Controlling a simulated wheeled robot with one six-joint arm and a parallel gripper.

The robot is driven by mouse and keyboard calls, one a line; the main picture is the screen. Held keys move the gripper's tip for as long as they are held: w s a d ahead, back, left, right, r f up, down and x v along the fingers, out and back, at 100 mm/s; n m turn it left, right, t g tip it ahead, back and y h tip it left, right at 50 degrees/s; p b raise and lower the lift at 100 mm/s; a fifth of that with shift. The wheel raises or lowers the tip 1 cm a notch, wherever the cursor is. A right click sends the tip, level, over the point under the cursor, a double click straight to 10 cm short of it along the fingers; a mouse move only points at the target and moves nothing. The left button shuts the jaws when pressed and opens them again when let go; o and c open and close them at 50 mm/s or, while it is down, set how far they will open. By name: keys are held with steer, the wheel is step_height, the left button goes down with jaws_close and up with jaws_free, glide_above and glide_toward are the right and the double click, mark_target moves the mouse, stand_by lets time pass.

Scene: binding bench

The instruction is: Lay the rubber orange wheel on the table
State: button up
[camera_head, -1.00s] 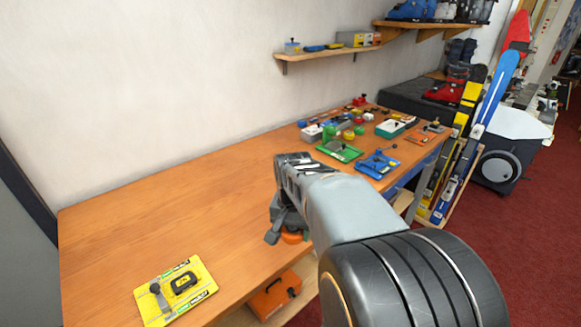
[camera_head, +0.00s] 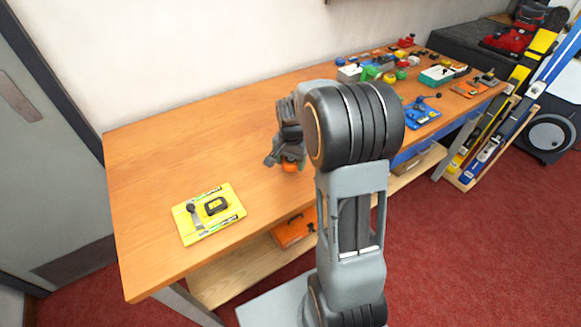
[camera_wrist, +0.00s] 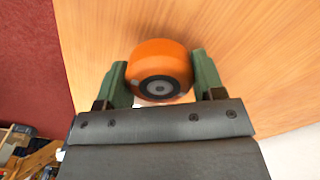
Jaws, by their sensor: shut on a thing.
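The orange wheel (camera_wrist: 163,55) is clamped between the two green fingers of my gripper (camera_wrist: 160,80) in the wrist view. Its dark hub with a pale ring faces the camera. In the head view my gripper (camera_head: 280,158) is over the front part of the wooden table (camera_head: 150,155). The wheel (camera_head: 290,167) shows only as a small orange patch below the gripper, and the rest is hidden by my arm. I cannot tell whether the wheel touches the tabletop.
A yellow mat (camera_head: 225,222) with a black device lies at the left front of the table. Several tools and a blue tray (camera_head: 422,112) crowd the right end. An orange case (camera_head: 293,231) sits on the lower shelf.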

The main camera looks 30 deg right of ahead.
mark_target(290, 168)
steer(key=shift+w+f, duration=0.2)
steer(key=shift+f, duration=1.55)
steer(key=shift+f, duration=0.15)
steer(key=shift+f, duration=0.15)
steer(key=o, duration=1)
